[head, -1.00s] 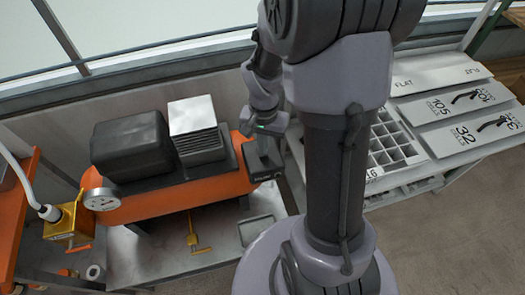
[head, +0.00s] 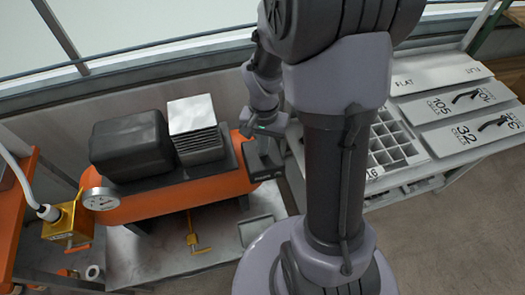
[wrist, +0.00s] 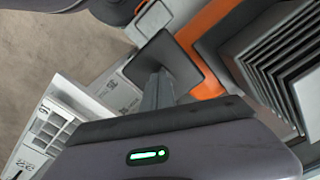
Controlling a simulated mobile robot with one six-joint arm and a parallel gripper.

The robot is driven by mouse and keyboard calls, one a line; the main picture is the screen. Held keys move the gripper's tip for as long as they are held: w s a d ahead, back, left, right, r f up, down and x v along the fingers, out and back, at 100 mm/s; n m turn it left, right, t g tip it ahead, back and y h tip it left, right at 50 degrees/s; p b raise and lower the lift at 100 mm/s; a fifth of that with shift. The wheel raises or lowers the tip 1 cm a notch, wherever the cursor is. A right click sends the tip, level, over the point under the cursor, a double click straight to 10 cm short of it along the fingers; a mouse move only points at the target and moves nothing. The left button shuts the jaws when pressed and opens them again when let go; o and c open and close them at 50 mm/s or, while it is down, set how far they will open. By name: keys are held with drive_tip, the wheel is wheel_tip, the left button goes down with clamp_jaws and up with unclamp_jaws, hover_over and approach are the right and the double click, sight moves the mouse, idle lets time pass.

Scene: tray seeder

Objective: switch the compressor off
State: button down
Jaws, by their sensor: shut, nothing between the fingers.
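The compressor has an orange tank (head: 150,203), a black cover (head: 128,146) and a silver finned block (head: 196,125). In the wrist view its orange tank (wrist: 208,45) and fins (wrist: 285,55) show at the upper right. A dark box (head: 262,174) sits at the tank's right end in the head view. My gripper (head: 266,150) is shut and empty, pointing down right at this box. In the wrist view the fingers (wrist: 158,92) reach toward a dark square face (wrist: 176,62); I cannot tell whether they touch it. No switch position is readable.
A round gauge (head: 101,199) and a brass-coloured block (head: 68,222) with a white hose are at the left. A yellow valve handle (head: 194,235) is under the tank. A bench with a celled tray (head: 395,150) and labelled plates (head: 470,133) stands at the right.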

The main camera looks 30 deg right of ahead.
drive_tip(key=shift+f+b, duration=0.55)
drive_tip(key=shift+f, duration=0.1)
wheel_tip(320, 180, up, 7)
drive_tip(key=p, duration=0.6)
drive_tip(key=shift+r, duration=0.15)
drive_tip(key=s+a+r+n+t+y+b, duration=0.2)
drive_tip(key=s+a+r+n+t+b, duration=0.2)
drive_tip(key=s+a+r, duration=0.7)
drive_tip(key=a+r+t+b, duration=0.1)
drive_tip(key=a+r, duration=0.2)
drive_tip(key=shift+s+a+r+n+t, duration=0.15)
drive_tip(key=shift+a+r+n+t, duration=0.15)
drive_tip(key=shift+n+t, duration=0.1)
